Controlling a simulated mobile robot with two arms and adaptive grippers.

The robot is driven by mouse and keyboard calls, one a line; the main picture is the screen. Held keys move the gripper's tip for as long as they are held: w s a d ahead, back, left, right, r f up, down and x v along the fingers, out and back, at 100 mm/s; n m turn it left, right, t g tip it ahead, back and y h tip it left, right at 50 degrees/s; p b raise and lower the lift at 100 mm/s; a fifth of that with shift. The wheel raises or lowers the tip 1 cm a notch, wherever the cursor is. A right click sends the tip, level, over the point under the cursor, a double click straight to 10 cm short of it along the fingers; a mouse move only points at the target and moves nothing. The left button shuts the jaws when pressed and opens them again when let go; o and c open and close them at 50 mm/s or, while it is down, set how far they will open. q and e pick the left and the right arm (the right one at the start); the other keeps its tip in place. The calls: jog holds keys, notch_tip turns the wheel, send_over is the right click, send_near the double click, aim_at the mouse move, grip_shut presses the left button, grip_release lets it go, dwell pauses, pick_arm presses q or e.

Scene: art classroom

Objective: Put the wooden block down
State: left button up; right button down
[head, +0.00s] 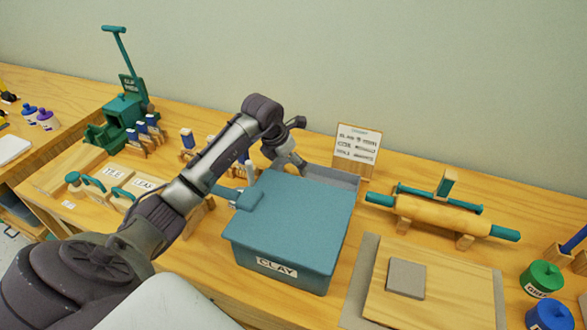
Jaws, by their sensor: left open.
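My left arm reaches in from the lower left, over the table. Its gripper (292,163) points down at the back edge of the teal CLAY box (292,215), beside a grey tray (340,179). The gripper is open, and its fingertips are small and partly hidden. I cannot make out a wooden block between the fingers. A piece of wood (199,215) shows beside my forearm, partly covered by it; I cannot tell if it is a separate block. My right gripper is not in view.
A rolling pin (443,214) on wooden rests, a board (457,284) with a grey slab (407,278), and green (542,277) and blue (549,315) pots are at the right. A sign (357,148) stands behind the tray. A green press (122,110) stands at the back left.

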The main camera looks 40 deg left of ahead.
pick_arm(q)
jog(key=v, duration=0.7)
